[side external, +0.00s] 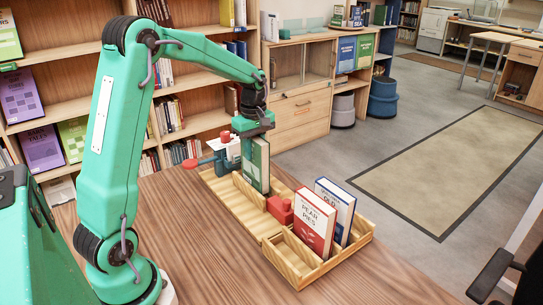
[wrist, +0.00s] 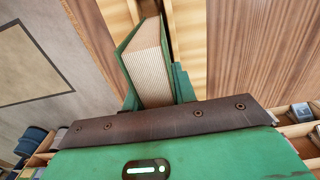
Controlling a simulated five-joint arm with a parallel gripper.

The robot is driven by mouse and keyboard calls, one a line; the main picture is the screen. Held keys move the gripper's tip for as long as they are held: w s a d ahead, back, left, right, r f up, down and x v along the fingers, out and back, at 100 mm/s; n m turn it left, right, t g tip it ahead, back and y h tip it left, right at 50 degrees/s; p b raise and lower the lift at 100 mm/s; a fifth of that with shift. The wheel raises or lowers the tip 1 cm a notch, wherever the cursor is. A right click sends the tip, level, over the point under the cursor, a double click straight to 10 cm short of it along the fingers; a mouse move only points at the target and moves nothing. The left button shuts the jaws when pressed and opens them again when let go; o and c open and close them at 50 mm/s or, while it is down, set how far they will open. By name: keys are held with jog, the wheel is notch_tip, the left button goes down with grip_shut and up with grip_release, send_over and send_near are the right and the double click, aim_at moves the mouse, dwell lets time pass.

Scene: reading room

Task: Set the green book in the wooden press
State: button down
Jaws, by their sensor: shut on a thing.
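A green book (side external: 257,165) stands roughly upright under my gripper (side external: 254,136), which is shut on its upper part. In the wrist view the book (wrist: 147,62) shows its green cover and pale page edges between the jaws. The wooden press (side external: 228,203) is a long pale trough on the table, with a blue and red screw part (side external: 208,160) at its far left end and a red block (side external: 281,209) near its middle. The book's lower end is at the trough, beside its inner rails. I cannot tell whether it touches the floor of the trough.
A red book (side external: 313,222) and a blue-and-white book (side external: 337,205) stand at the near right end of the wooden frame, close to the red block. The table (side external: 190,255) is clear in front. Bookshelves (side external: 60,80) stand behind on the left.

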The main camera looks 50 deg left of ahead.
jog(key=shift+f, duration=1.1)
jog(key=c, duration=1)
grip_release()
jog(key=shift+c, duration=0.2)
jog(key=shift+r, duration=0.15)
notch_tip(320, 180, up, 7)
jog(key=shift+r, duration=0.3)
